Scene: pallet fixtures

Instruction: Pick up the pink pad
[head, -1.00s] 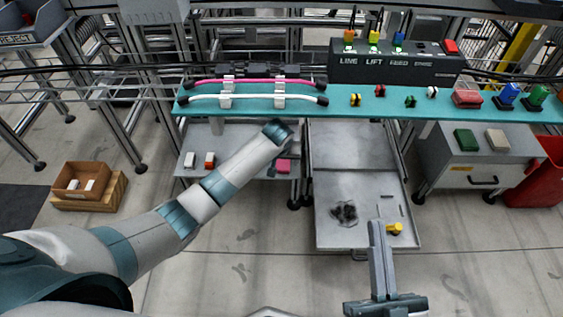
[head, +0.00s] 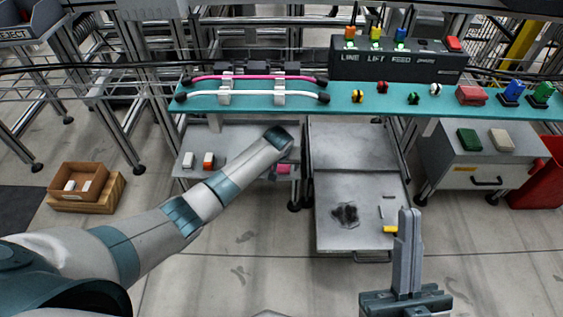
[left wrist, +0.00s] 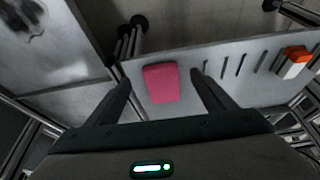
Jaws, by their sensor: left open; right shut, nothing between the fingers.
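The pink pad (left wrist: 161,83) lies on a grey slotted shelf (left wrist: 208,75) below the teal bench. In the left wrist view it shows between the fingertips of my open left gripper (left wrist: 160,84); I cannot tell how far below the fingers it is. My right gripper (head: 410,215) is shut and empty, at the lower right in front of the grey cart.
A white block (head: 188,160) and an orange-white block (head: 208,160) stand on the same shelf. A grey cart (head: 335,180) stands to its right, with a dark stain and a yellow piece (head: 390,229). The teal bench (head: 225,108) overhangs the shelf.

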